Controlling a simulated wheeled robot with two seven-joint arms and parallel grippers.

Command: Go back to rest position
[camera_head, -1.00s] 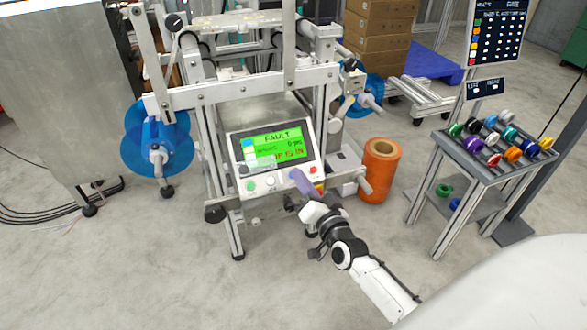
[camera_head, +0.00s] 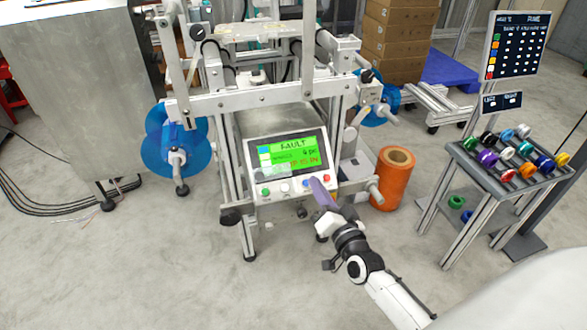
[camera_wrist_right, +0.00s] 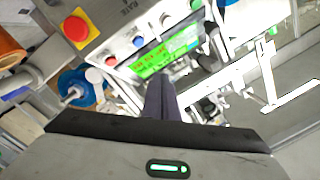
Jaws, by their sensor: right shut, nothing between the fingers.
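My right gripper (camera_head: 322,192) is shut and empty, its purple-grey fingers just in front of the lower right part of the control panel (camera_head: 263,196). I cannot tell whether the fingertips touch it. In the right wrist view the closed fingers (camera_wrist_right: 160,98) point toward the panel, with its green screen (camera_wrist_right: 165,55) and a red emergency button on a yellow base (camera_wrist_right: 76,28) beyond them. In the head view the screen (camera_head: 288,152) reads FAULT. My left gripper is not in view.
The machine frame (camera_head: 265,98) carries blue reels (camera_head: 172,150) at its sides. An orange roll (camera_head: 393,180) stands on the floor to its right. A small rack (camera_head: 465,160) with coloured spools stands at right, below a dark board (camera_head: 515,45). The floor in front is clear.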

